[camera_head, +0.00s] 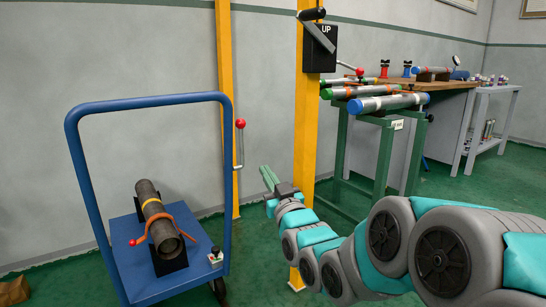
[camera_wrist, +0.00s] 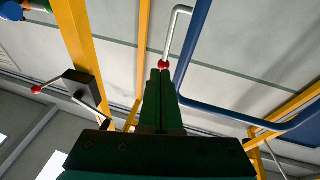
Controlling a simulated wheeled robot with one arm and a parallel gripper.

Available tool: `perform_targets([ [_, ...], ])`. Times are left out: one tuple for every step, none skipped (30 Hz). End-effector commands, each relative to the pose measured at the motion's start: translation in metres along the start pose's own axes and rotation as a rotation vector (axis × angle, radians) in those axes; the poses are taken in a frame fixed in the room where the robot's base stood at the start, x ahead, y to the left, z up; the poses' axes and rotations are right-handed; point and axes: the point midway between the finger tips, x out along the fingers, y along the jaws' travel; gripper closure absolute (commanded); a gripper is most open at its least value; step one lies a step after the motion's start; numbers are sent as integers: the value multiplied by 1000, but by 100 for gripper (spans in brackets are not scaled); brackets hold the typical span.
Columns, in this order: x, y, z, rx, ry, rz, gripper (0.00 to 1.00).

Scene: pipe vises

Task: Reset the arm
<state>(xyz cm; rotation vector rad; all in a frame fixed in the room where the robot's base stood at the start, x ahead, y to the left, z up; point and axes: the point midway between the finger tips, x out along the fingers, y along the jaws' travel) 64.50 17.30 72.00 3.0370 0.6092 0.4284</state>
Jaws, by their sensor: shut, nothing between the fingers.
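My gripper (camera_head: 268,178) is in the middle of the head view, at the end of my grey and teal arm. Its two green fingers lie together with nothing between them. It is in the air between the blue cart (camera_head: 150,97) and the green pipe rack (camera_head: 383,150), just left of a yellow post (camera_head: 306,110). In the wrist view the shut fingers (camera_wrist: 160,75) point up the picture. A red-knobbed lever (camera_wrist: 165,65) shows beyond their tips; I cannot tell the gap.
A dark pipe (camera_head: 150,200) with a yellow band sits in a vise on the cart. The black "UP" box (camera_head: 320,48) is on the yellow post. Several pipes lie on the rack. A wooden bench (camera_head: 445,87) stands at the right.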

Motion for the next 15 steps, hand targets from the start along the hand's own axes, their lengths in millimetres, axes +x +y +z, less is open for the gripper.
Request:
perform_targets([
  [-5,5,1,-8,-76,7,100],
  [-9,8,7,-10,-128,11,100],
  [-16,11,16,-12,-196,17,100],
  [-22,14,22,-12,-246,23,100],
  [-29,18,28,-12,-297,29,100],
  [-39,21,36,-12,-366,37,100],
  [-47,24,41,-11,-417,43,100],
  [-56,26,45,-10,-464,50,100],
  [-68,30,52,-8,-532,60,100],
  [-79,32,57,-5,-586,67,100],
  [-90,35,62,-2,-635,76,100],
  [-104,38,66,5,-701,87,100],
  [-116,40,69,10,-751,95,100],
  [-129,41,72,16,-802,104,100],
  [-146,43,75,25,-867,116,100],
])
